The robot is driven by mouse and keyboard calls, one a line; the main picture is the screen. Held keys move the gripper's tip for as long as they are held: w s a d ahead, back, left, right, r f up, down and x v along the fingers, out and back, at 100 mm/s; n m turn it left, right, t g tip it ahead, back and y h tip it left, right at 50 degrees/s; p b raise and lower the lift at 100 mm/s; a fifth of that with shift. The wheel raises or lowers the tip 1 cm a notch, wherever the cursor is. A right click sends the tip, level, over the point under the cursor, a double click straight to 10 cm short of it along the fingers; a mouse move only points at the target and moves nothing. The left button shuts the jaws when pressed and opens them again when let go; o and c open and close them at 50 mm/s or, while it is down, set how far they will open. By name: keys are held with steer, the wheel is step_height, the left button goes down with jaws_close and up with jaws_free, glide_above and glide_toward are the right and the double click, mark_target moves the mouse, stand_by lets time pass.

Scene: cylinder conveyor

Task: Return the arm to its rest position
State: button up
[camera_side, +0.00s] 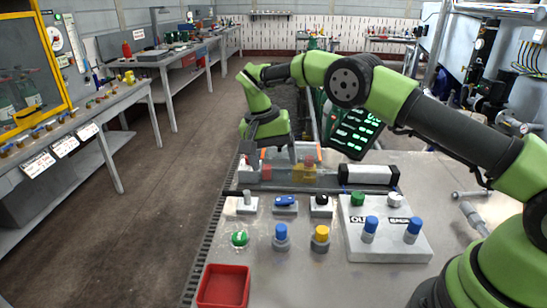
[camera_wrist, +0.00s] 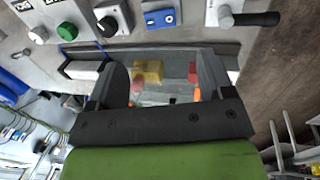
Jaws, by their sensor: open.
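My gripper (camera_side: 271,157) is at the end of my green arm, pointing down over the far part of the bench, at the conveyor area. In the wrist view its two dark fingers (camera_wrist: 165,82) stand wide apart with nothing clamped between them. Beyond the fingers a yellow block (camera_wrist: 148,70) and a red piece (camera_wrist: 193,72) show in the gap. In the side view the yellow block (camera_side: 302,175) has a red part above it, and a red piece (camera_side: 266,173) is to its left. The finger tips partly hide this area.
A row of switches (camera_side: 285,203) lies in front of the conveyor. Nearer are a green button (camera_side: 239,239), blue-topped (camera_side: 281,236) and yellow-topped (camera_side: 320,237) pieces, and a red tray (camera_side: 224,286). A white box (camera_side: 388,245) carries two blue-topped pieces. A dark screen (camera_side: 352,132) stands behind.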

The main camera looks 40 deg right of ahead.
steer(key=s+r+n+t+y, duration=0.15)
steer(key=s+r, duration=0.35)
steer(key=r, duration=0.5)
steer(key=s+r+n+t+y, duration=0.1)
steer(key=s+r+n+t, duration=0.15)
steer(key=s+r, duration=0.45)
steer(key=s+a+r+n+t+y, duration=0.1)
steer(key=s+t, duration=0.4)
steer(key=s, duration=1.1)
steer(key=shift+a+r, duration=0.2)
steer(key=shift+r, duration=0.45)
